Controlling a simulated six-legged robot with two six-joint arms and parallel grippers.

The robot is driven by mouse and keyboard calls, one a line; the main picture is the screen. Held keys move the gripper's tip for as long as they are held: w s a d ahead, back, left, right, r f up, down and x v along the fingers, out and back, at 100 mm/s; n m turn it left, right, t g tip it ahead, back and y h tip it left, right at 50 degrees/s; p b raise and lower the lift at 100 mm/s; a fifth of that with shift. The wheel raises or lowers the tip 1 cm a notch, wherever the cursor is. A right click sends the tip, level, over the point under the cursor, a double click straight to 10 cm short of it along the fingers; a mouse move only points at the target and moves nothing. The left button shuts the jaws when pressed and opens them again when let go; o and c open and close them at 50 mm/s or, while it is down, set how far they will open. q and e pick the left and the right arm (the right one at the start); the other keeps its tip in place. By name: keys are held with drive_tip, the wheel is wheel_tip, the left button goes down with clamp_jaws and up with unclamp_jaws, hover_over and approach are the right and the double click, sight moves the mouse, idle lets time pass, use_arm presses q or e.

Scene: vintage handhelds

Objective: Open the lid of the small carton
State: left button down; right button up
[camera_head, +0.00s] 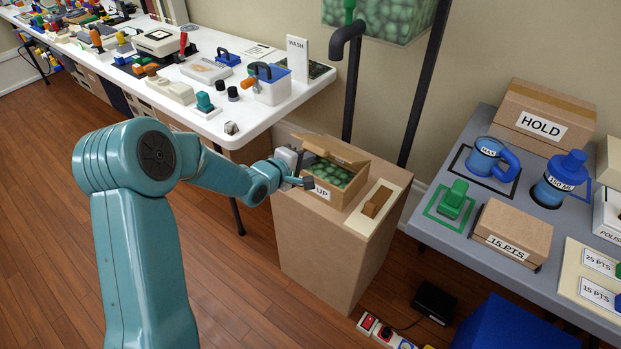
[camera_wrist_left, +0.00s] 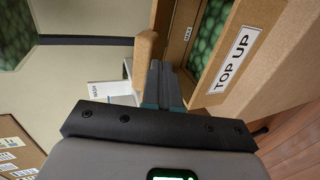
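The small carton (camera_head: 338,188) is a brown cardboard box with a "TOP UP" label and green bubbly contents (camera_head: 331,175). It stands on a tall brown box. Its lid (camera_head: 335,151) is raised and tilted over the opening, which is partly uncovered. My left gripper (camera_head: 306,181) is at the carton's left side, by the opening. In the left wrist view its fingers (camera_wrist_left: 165,84) are close together with nothing visible between them. They lie between the lid's edge (camera_wrist_left: 145,48) and the carton's labelled wall (camera_wrist_left: 235,65). Contact with the lid cannot be told. My right gripper is out of view.
A tan tray with a brown block (camera_head: 376,201) lies right of the carton on the tall box (camera_head: 325,255). A white table (camera_head: 235,115) with tools is behind left. A grey table (camera_head: 440,228) with blue vessels and a "15 PTS" box (camera_head: 513,232) is right.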

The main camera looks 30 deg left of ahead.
sight(314, 146)
use_arm(q)
drive_tip(key=shift+w+r+p, duration=0.25)
drive_tip(key=shift+r+p, duration=0.1)
drive_tip(key=shift+r, duration=0.2)
drive_tip(key=shift+w+r+p, duration=0.25)
drive_tip(key=shift+r+p, duration=0.05)
drive_tip(key=shift+r, duration=0.2)
drive_tip(key=shift+w+d+r+p, duration=0.15)
drive_tip(key=shift+w+r+p, duration=0.6)
drive_tip(key=shift+r+p, duration=0.35)
drive_tip(key=shift+w+r, duration=0.2)
drive_tip(key=shift+w, duration=0.15)
drive_tip(key=shift+w+d+r+p, duration=0.1)
drive_tip(key=shift+w+r+p, duration=0.85)
drive_tip(key=shift+p, duration=0.2)
drive_tip(key=shift+w+r, duration=0.15)
drive_tip(key=shift+w, duration=0.2)
